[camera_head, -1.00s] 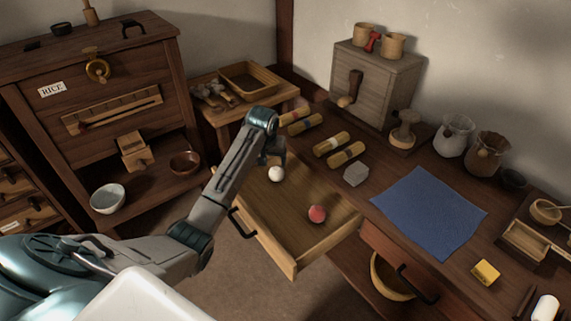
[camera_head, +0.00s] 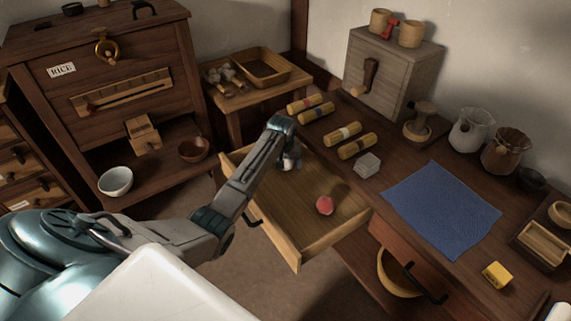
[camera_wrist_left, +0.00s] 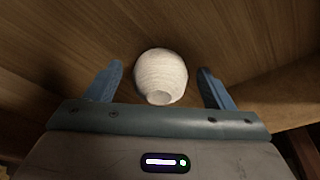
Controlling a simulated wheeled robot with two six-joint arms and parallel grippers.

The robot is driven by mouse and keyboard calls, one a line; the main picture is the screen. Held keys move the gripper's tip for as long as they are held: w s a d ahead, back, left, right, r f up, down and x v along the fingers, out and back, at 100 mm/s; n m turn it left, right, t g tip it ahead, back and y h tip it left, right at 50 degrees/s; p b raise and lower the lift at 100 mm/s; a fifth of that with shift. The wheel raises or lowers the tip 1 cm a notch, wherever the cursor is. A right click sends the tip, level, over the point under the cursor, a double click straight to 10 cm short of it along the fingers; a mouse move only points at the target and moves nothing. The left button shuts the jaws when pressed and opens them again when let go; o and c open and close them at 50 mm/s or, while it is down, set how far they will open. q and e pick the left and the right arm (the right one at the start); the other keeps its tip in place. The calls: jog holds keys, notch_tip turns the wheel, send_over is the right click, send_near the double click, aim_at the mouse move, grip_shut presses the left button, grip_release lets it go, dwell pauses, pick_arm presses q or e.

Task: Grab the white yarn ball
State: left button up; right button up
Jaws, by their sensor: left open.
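The white yarn ball (camera_wrist_left: 161,75) lies in the open wooden drawer (camera_head: 296,251). In the left wrist view it sits between the two blue fingers of my left gripper (camera_wrist_left: 161,74), with a gap on each side. The fingers are open and do not grip it. In the head view my left gripper (camera_head: 290,161) is low in the drawer's far left part and hides most of the ball. My right gripper is not in view.
A red ball (camera_head: 324,205) lies in the same drawer, to the right. The drawer walls surround the gripper. Yarn rolls (camera_head: 348,138), a pale block (camera_head: 367,165) and a blue cloth (camera_head: 442,209) lie on the table. A low stand with a tray (camera_head: 262,74) is behind.

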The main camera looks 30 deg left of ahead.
pick_arm(q)
jog(key=shift+f, duration=0.2)
jog(key=c, duration=1)
jog(key=shift+c, duration=0.2)
jog(key=shift+r, duration=0.15)
